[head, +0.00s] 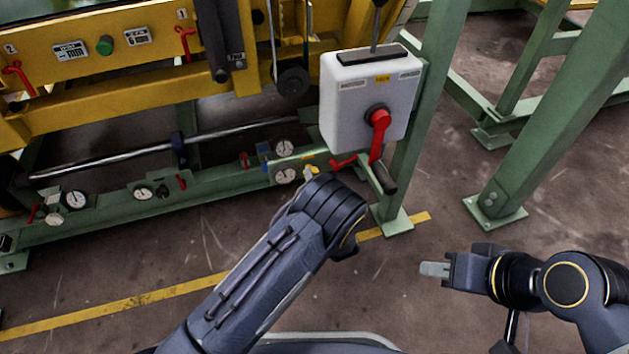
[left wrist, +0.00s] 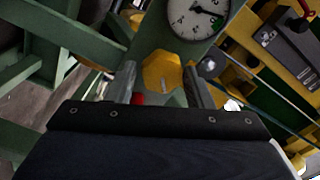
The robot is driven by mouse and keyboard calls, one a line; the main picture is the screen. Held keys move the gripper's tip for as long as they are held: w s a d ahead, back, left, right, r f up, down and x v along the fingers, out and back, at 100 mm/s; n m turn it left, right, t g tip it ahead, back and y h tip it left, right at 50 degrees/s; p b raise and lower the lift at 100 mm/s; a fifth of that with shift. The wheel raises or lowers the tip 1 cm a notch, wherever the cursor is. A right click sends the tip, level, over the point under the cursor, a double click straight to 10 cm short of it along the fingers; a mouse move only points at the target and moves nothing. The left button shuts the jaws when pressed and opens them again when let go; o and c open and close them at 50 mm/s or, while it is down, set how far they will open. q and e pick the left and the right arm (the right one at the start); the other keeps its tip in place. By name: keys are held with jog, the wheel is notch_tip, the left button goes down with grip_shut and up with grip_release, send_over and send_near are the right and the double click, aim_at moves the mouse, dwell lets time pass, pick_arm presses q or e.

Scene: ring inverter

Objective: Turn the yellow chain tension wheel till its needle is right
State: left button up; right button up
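The yellow wheel (left wrist: 163,72) shows in the left wrist view between the two fingers of my left gripper (left wrist: 160,70), with a thin pale mark on its face. The fingers are apart, and a gap seems to show on each side of the wheel; I cannot tell whether either touches it. Just above the wheel is a white dial (left wrist: 193,20), partly cut by the frame edge, with a dark needle pointing right and slightly down. In the head view my left arm hides most of the wheel. My right gripper (head: 435,269) is off over the floor at the right, seemingly empty.
A green beam carries several gauges (head: 75,199) and small red levers. A grey-white switch box (head: 345,105) with a red handle (head: 379,130) stands just above and right of my left arm. Green posts (head: 555,110) rise at right. Open floor surrounds my right gripper.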

pick_arm(q)
jog(key=shift+o, duration=1.3)
jog(key=shift+r, duration=0.1)
jog(key=p+v, duration=0.2)
jog(key=v, duration=0.5)
jog(key=shift+s+d, duration=0.15)
jog(key=shift+s, duration=0.2)
